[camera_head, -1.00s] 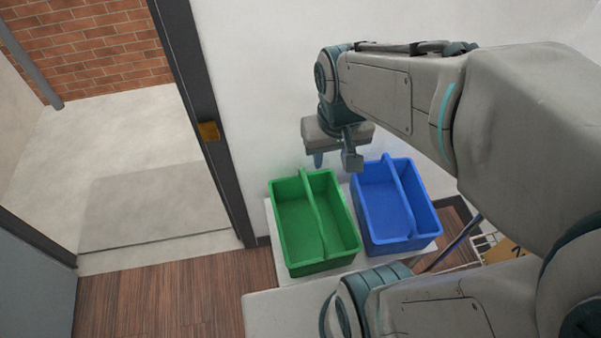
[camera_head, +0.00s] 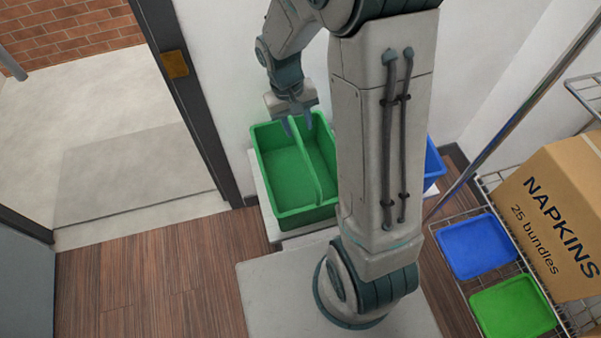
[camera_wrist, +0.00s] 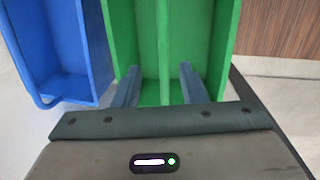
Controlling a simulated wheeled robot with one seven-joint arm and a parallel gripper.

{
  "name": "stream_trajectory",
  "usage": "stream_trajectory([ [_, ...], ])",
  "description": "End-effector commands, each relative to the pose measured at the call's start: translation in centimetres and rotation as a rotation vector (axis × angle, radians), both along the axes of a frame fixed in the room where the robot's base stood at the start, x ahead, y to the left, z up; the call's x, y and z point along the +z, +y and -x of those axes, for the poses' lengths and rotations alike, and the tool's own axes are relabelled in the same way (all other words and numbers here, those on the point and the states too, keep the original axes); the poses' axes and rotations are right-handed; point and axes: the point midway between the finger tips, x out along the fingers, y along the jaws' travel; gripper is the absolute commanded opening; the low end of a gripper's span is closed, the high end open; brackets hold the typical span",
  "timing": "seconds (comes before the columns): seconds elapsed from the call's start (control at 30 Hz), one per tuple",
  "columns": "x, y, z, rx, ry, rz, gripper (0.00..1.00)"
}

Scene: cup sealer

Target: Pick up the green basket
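The green basket (camera_head: 288,178) stands on a pale stand against the white wall, with a raised divider handle along its middle. My gripper (camera_head: 298,122) is above the basket's far end, pointing down, and is open and empty. In the wrist view, the two blue-grey fingers of my gripper (camera_wrist: 160,87) are spread apart, with the green basket's divider (camera_wrist: 163,45) showing between them. I cannot tell whether the fingertips reach below the top of the divider. My arm hides the basket's right side in the head view.
A blue basket (camera_head: 433,164) stands right of the green one, mostly hidden by my arm; it shows more fully in the wrist view (camera_wrist: 62,45). A wire rack at right holds a blue tray (camera_head: 477,246), a green tray (camera_head: 512,307) and a napkin box (camera_head: 550,215). A dark doorframe (camera_head: 185,100) is left.

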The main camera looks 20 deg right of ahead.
Motion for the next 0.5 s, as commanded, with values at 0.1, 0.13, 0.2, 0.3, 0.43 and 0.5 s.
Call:
stream_trajectory([
  [0.1, -2.2, -0.3, 0.2, -0.001, 0.003, 0.000, 0.38],
  [0.13, -2.5, -0.4, 0.2, -0.001, 0.002, 0.000, 0.38],
  [0.2, -3.0, -0.5, 0.3, -0.001, 0.001, 0.001, 0.38],
  [0.3, -3.5, -0.5, 0.3, -0.001, 0.000, 0.000, 0.38],
  [0.43, -5.2, -0.5, 0.3, 0.000, 0.002, 0.000, 0.38],
  [0.5, -6.4, -0.4, 0.4, 0.000, 0.003, 0.000, 0.38],
])
